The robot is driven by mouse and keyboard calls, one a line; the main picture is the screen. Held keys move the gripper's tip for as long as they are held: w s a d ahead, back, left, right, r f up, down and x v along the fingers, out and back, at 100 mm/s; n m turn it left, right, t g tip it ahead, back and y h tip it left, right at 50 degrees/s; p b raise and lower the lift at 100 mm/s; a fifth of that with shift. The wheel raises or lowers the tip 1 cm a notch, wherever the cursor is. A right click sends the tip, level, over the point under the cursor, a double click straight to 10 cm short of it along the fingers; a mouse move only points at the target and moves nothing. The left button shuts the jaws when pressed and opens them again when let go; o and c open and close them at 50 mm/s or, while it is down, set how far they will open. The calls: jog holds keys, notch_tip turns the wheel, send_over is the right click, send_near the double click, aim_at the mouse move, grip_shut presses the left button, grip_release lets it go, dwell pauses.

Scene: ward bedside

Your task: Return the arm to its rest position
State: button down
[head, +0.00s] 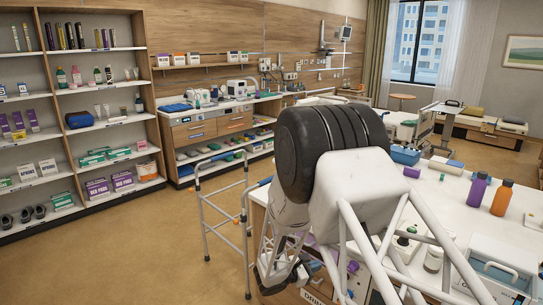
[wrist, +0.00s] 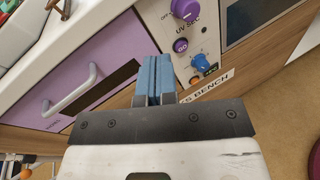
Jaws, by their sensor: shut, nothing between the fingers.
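My gripper (wrist: 153,80) shows in the wrist view with its two blue fingers pressed together and nothing between them. It is in front of a bench front with a purple drawer (wrist: 88,85) on the left and a control panel (wrist: 190,35) on the right. The fingers appear apart from these, though the exact gap cannot be told. In the head view my arm rises large in the middle, in front of the white bench. The fingertips are not clearly seen there.
In the head view, a white counter (head: 455,200) bears an orange bottle (head: 501,198), a purple bottle (head: 477,190) and a white box (head: 497,270). A walking frame (head: 223,205) stands left of my arm. Open floor (head: 120,255) lies at the left, before the shelves (head: 100,120).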

jog(key=s+d+r+m+g+y, duration=0.35)
jog(key=s+r+m, duration=0.25)
jog(key=s+r, duration=0.4)
jog(key=s+d+r+m+g+y, duration=0.2)
jog(key=s+d+r+m+g, duration=0.25)
jog(key=s+r, duration=0.6)
jog(key=s+a+r+m+t+y, duration=0.2)
jog(key=s+r+m+y, duration=0.2)
jog(key=s, duration=0.7)
jog(key=s+a+r+m+t+y, duration=0.1)
jog(key=s+r+m+y, duration=0.4)
jog(key=s, duration=0.6)
notch_tip(320, 180, up, 3)
jog(key=shift+s+a+f+m+t, duration=0.1)
jog(key=shift+s+a+m+t, duration=0.15)
jog(key=shift+a+m+t, duration=0.45)
